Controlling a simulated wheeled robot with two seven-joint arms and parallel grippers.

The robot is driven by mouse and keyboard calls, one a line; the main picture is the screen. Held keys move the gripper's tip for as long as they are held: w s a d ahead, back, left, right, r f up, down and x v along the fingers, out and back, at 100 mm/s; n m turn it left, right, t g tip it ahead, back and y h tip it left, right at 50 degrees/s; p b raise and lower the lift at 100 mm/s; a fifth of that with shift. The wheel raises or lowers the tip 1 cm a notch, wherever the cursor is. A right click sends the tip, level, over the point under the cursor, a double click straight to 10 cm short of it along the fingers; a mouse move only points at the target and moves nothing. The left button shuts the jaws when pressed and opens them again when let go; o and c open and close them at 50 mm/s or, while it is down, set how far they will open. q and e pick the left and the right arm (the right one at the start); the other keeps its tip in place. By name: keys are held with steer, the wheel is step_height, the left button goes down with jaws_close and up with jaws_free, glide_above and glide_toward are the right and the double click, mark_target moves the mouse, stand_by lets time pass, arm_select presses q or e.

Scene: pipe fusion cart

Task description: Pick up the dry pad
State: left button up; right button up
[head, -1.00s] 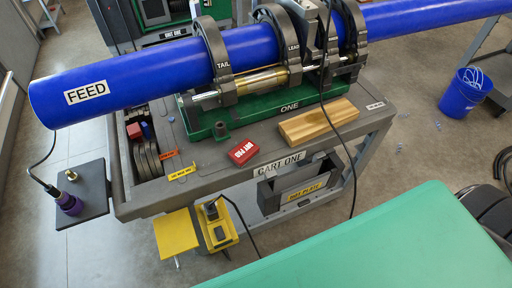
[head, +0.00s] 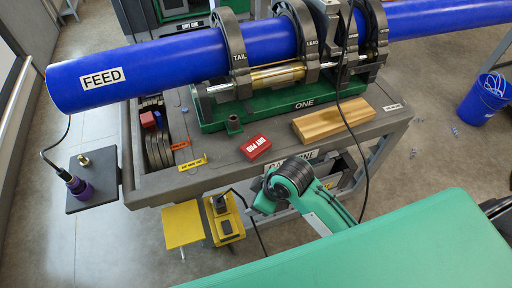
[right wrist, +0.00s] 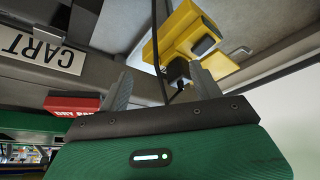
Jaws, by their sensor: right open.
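The dry pad (head: 256,147) is a small red block with white lettering, lying on the cart's grey top near its front edge. In the right wrist view the dry pad (right wrist: 70,104) shows at the left, partly hidden behind the gripper body and outside the fingers. My right gripper (right wrist: 162,86) is open, with nothing held between its two grey fingers. In the head view my right arm is at the cart's front, below and right of the pad; its fingers cannot be made out there. My left gripper is not in view.
A wooden block (head: 333,119) lies right of the pad. The green clamp base (head: 290,105) and blue pipe (head: 150,70) stand behind it. A yellow device (head: 224,222) hangs at the cart's front, with a black cable. Yellow (head: 187,165) and orange tags lie left of the pad.

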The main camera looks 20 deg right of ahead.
steer(key=w+a+r+n+g, duration=0.1)
steer(key=w+a+r+n, duration=0.2)
steer(key=w+n, duration=0.15)
steer(key=n+g+h, duration=0.2)
steer(key=n+h, duration=0.2)
steer(key=n, duration=0.5)
glide_toward(254, 146)
step_height(254, 146, down, 4)
steer(key=shift+w+d+f+p, duration=0.15)
steer(key=shift+f+p, duration=0.05)
steer(key=shift+p, duration=0.5)
steer(key=shift+m, duration=0.25)
step_height(254, 146, down, 4)
steer(key=shift+f+p, duration=0.15)
steer(key=shift+p, duration=0.7)
steer(key=shift+f, duration=0.5)
steer(key=c, duration=0.8)
steer(key=shift+r, duration=0.1)
